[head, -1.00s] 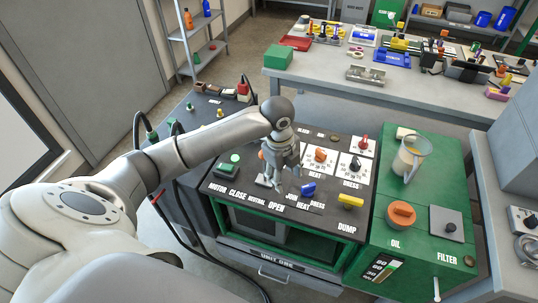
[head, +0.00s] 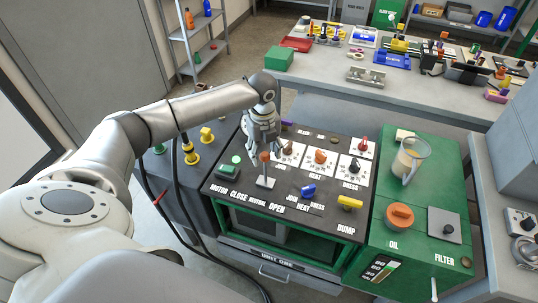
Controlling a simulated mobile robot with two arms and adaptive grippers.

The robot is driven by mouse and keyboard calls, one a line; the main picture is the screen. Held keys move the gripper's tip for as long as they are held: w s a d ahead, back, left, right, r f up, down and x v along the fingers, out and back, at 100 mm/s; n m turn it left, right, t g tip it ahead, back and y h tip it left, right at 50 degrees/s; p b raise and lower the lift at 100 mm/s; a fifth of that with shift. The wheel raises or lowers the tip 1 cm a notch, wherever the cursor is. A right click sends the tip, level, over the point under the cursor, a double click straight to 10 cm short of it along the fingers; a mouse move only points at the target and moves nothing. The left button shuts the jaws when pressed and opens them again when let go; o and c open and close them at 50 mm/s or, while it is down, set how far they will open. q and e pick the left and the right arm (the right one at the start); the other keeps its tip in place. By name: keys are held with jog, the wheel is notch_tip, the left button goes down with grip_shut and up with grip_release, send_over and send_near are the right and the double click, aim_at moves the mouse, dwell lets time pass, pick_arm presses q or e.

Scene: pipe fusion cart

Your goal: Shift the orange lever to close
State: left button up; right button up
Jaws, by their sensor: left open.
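The orange lever (head: 264,158) stands on a pale plate on the black top of the green cart, above the printed words CLOSE, NEUTRAL and OPEN. It looks close to upright, around the middle of the three words. My left gripper (head: 265,150) is open and points down at the lever, with its fingers around or just behind the orange knob. I cannot tell whether a finger touches it. My right gripper is not in view.
A green button (head: 236,158) is left of the lever. A blue knob (head: 308,191) and a yellow knob (head: 350,202) sit to its right. Dials on white plates, including an orange one (head: 320,156), are behind. A clear jug (head: 409,157) stands on the right cabinet.

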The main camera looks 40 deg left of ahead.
aim_at(265, 168)
pick_arm(q)
jog(key=shift+f, duration=1.3)
grip_shut()
